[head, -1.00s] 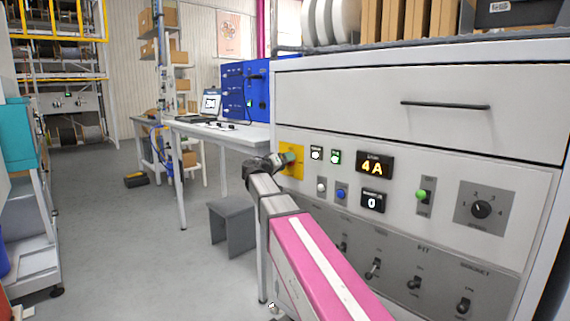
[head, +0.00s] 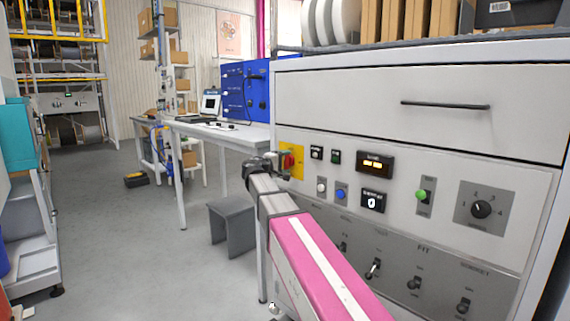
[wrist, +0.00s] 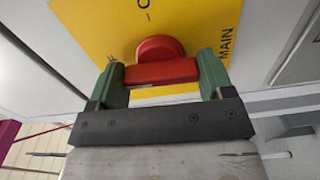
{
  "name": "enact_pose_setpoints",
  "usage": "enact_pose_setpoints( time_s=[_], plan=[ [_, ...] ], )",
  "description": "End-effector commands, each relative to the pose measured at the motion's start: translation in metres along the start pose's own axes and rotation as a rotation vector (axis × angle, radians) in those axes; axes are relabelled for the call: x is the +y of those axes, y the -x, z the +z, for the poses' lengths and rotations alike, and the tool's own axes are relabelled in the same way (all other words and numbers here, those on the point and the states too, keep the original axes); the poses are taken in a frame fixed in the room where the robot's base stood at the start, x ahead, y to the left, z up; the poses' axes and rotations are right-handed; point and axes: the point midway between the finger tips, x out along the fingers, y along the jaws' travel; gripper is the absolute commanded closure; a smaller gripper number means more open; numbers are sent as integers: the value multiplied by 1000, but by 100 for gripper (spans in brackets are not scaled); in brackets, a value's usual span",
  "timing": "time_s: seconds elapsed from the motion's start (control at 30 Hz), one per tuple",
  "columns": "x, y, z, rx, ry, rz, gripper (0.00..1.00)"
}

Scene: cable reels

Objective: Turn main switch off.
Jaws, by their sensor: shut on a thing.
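The main switch is a red rotary knob (wrist: 160,68) on a yellow plate (wrist: 95,25) marked MAIN, at the left end of the control panel. In the head view the red knob (head: 288,160) and yellow plate (head: 298,164) show just beyond my arm. My gripper (wrist: 162,78) is shut on the knob's handle bar, one green finger at each end. In the head view my gripper (head: 275,162) partly covers the plate. The two small lamps beside the plate, white-ringed (head: 316,153) and green (head: 336,157), look dark. The upper display (head: 375,164) shows dashes.
A grey stool (head: 231,225) stands left of my arm. A white table (head: 215,133) is behind.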

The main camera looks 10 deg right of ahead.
Motion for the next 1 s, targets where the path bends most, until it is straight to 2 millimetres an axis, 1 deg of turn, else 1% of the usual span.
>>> enact_pose_setpoints(
  time_s=[0.2,0.67,0.7,0.77,1.0],
  plan=[
    [0,1,0,1,51,-1,50],
    [-1,1,0,1,64,-1,50],
    [-1,1,0,2,64,-1,19],
    [-1,1,0,1,63,-1,0],
    [0,0,0,1,62,-1,0]
  ],
)
